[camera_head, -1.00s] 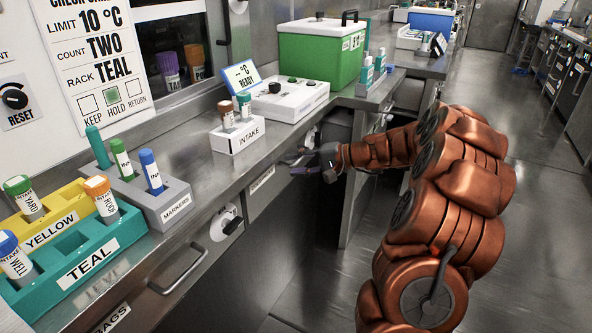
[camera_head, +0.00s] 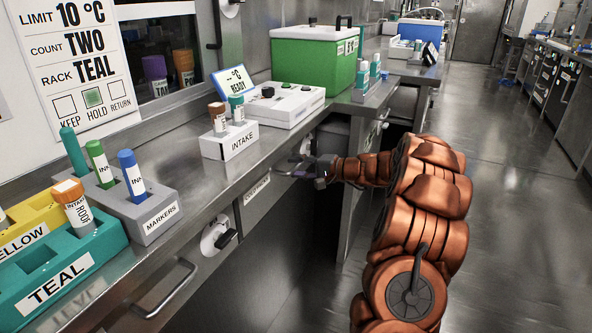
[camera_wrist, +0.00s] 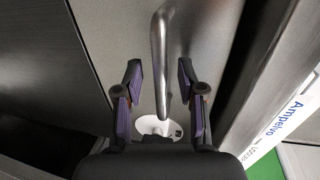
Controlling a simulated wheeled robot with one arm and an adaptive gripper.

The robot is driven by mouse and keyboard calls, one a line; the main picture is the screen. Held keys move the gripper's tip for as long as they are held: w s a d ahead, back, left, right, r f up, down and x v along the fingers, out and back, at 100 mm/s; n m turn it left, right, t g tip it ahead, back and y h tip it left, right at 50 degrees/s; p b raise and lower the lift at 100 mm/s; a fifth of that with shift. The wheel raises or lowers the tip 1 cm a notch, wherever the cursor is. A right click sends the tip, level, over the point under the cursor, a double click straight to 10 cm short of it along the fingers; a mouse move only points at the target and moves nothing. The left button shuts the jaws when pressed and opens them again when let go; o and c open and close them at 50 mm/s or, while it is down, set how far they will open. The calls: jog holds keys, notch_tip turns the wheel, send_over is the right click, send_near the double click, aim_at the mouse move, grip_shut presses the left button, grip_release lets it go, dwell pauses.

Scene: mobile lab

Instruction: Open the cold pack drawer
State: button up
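The drawer (camera_head: 250,208) under the counter edge has a grey metal front and a small label that I cannot read clearly in the head view. In the wrist view, a bar handle (camera_wrist: 161,60) stands out from a grey front (camera_wrist: 110,30) and runs between my fingers. My gripper (camera_wrist: 158,75) is open, with one purple-padded finger on each side of the handle and gaps beside both. In the head view, my gripper (camera_head: 306,169) is at the drawer front, just below the counter edge. The drawer looks closed.
The INTAKE block (camera_head: 230,142) with two vials stands on the counter above. The green box (camera_head: 315,80) and white console (camera_head: 286,103) stand further back. The aisle floor (camera_head: 510,180) is clear.

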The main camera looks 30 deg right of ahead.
jog(key=shift+w+a, duration=0.2)
jog(key=shift+w, duration=0.1)
grip_shut()
dwell(0.6)
